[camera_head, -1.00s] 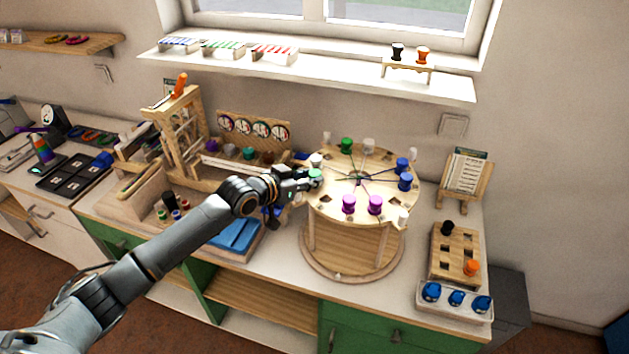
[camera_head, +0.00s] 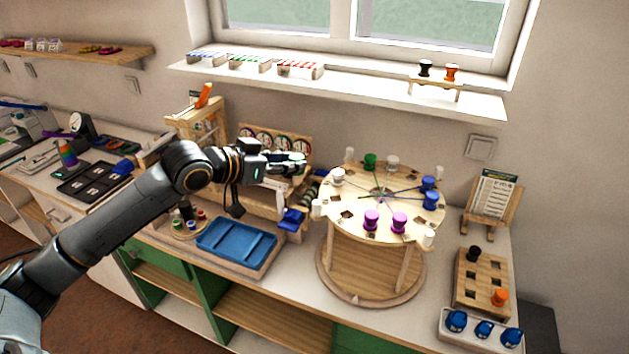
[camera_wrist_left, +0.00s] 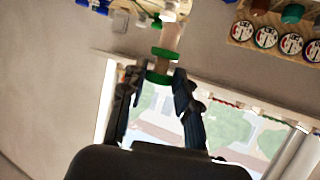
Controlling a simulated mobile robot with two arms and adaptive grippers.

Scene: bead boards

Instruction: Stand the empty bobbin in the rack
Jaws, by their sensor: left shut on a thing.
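My left gripper (camera_head: 298,161) is shut on a bobbin. In the left wrist view the bobbin (camera_wrist_left: 158,77) shows green flanges and a pale tan core, with no thread that I can make out. The fingers pinch it at one end, and it is held in the air left of the round braiding stand (camera_head: 350,227). In the head view the fingers mostly hide it. A wooden rack (camera_head: 484,270) with square holes stands at the right of the bench. It holds a black bobbin (camera_head: 474,253) and an orange bobbin (camera_head: 500,297); several holes are empty. My right gripper is not in view.
The round stand carries white, green, blue and purple bobbins around its rim. A white tray (camera_head: 468,338) with blue bobbins sits in front of the rack. A card stand (camera_head: 492,198) is behind it. A small sill rack (camera_head: 433,84) holds black and orange bobbins. A blue tray (camera_head: 236,243) lies at left.

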